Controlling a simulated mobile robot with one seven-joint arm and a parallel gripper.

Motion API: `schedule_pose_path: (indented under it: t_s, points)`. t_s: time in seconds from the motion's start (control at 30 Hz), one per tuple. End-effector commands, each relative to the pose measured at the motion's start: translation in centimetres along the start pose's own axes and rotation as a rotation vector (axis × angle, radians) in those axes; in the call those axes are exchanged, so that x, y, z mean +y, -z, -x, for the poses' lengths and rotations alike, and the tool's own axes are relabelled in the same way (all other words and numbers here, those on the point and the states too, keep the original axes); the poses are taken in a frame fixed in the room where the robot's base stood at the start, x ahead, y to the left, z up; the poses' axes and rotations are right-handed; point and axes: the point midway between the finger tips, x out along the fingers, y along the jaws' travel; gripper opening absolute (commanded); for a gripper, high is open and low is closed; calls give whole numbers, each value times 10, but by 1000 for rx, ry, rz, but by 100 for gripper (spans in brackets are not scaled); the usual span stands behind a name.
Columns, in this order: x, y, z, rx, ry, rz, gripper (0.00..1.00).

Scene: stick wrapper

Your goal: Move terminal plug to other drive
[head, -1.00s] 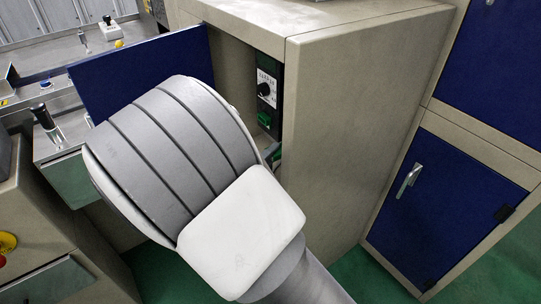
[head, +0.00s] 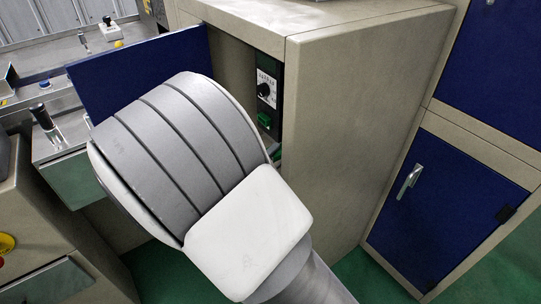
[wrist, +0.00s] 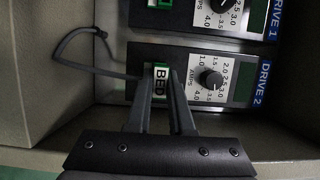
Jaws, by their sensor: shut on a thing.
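In the wrist view, the Drive 2 unit (wrist: 232,85) has a dark face, a dial and a blue label. Above it is the partly cut-off Drive 1 unit (wrist: 205,14), with a green terminal piece (wrist: 160,3) at the picture's edge. My gripper (wrist: 162,78) is shut on the terminal plug (wrist: 160,86), which is marked "BED" and has a green part. The plug is at the left end of Drive 2's face; I cannot tell whether it is seated. A thin dark cable (wrist: 72,40) loops left of the plug. In the head view my arm hides the gripper and plug.
The drives are inside a beige cabinet (head: 345,110) with an open blue door (head: 130,75) on its left. A drive with a dial (head: 265,88) shows in the opening in the head view. The cabinet's walls and lower edge are close to the gripper.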

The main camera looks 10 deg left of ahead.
Motion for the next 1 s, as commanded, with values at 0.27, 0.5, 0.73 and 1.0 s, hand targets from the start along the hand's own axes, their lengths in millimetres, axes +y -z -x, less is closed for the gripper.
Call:
schedule_pose_path:
  t_s: [0.27, 0.5, 0.73, 1.0]
  points:
    - [0, 3, -7, 2, 0, -1, 0]
    - [0, 4, -12, 1, 0, -1, 0]
    - [0, 7, -18, 2, 0, -1, 0]
    - [0, 9, -22, 2, 1, 0, 27]
